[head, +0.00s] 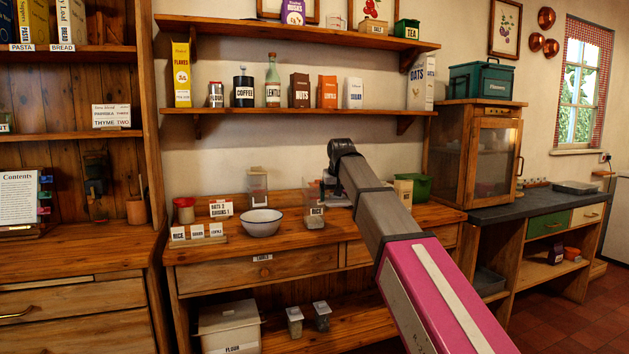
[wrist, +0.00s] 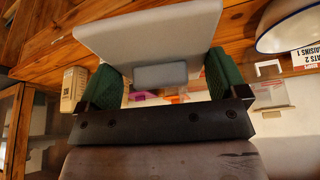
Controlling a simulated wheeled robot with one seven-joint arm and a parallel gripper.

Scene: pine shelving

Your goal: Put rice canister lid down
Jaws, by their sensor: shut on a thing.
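The pale grey rice canister lid (wrist: 150,32) fills the top middle of the wrist view, with a small grey block-shaped knob (wrist: 160,75) on its near side. My gripper (wrist: 162,70) has a green-padded finger at each side of the lid and is shut on it. In the head view the clear rice canister (head: 313,223), with a RICE label, stands upright on the wooden counter (head: 330,238). My arm comes down just right of it and hides most of the gripper. Whether the lid touches the counter I cannot tell.
Small label cards (head: 197,232) stand farther left. A cardboard box (head: 404,190) and a green bin (head: 417,186) are at the right. The front counter strip is clear.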

